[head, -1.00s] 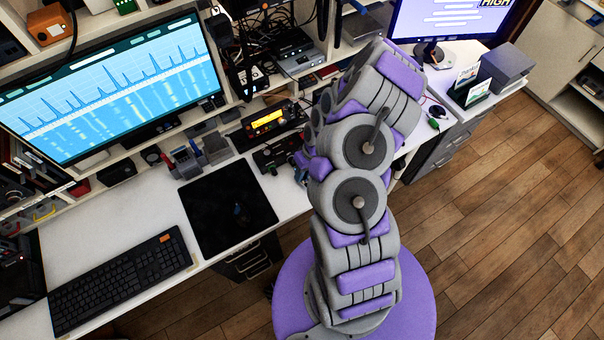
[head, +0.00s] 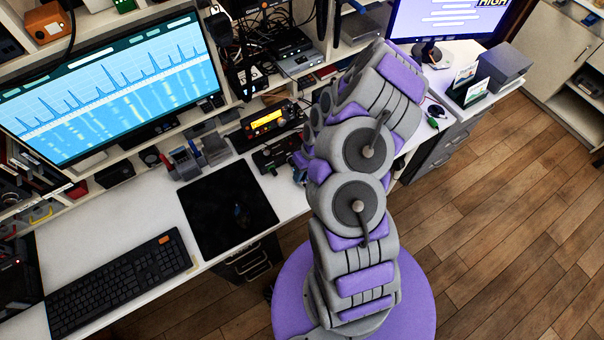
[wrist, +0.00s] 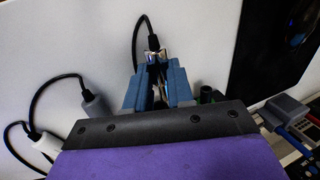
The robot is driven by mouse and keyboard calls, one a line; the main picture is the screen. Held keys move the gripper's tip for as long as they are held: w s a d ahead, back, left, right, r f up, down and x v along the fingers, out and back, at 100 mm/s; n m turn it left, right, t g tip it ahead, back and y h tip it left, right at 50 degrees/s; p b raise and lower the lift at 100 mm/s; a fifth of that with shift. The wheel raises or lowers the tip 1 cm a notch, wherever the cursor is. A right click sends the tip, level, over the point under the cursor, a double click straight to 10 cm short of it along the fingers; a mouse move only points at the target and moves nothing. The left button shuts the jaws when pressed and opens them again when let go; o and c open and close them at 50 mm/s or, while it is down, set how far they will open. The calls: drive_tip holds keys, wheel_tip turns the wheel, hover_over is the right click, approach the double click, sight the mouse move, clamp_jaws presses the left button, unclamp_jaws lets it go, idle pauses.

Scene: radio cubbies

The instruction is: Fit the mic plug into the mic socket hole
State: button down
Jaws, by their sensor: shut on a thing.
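My gripper (wrist: 155,72) shows in the wrist view with its blue fingers closed around a small dark piece with shiny metal parts. This looks like the mic plug (wrist: 153,43), with a black cable rising from its far end and curving away over the white desk. The fingers hide most of its body. In the head view my own arm covers the gripper and the plug almost wholly. The mic socket hole cannot be made out in either view.
In the wrist view a grey connector (wrist: 96,103) and a white connector (wrist: 46,146) on black cables lie at left. A black mat (head: 227,210) and keyboard (head: 120,284) occupy the desk (head: 85,215). A large monitor (head: 110,85) stands behind. Bare desk surrounds the fingers' far side.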

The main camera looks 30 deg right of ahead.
drive_tip(key=shift+d+b, duration=0.1)
drive_tip(key=shift+b, duration=0.25)
drive_tip(key=shift+d+f+b, duration=0.1)
drive_tip(key=shift+d+b, duration=0.35)
drive_tip(key=shift+d, duration=0.2)
drive_tip(key=shift+a, duration=0.15)
drive_tip(key=shift+w+d+y+b, duration=0.2)
drive_tip(key=shift+y+b, duration=0.1)
drive_tip(key=shift+b, duration=0.15)
drive_tip(key=shift+w+a+b, duration=0.15)
drive_tip(key=shift+w+b, duration=1.55)
drive_tip(key=shift+w, duration=0.05)
drive_tip(key=c, duration=0.9)
unclamp_jaws()
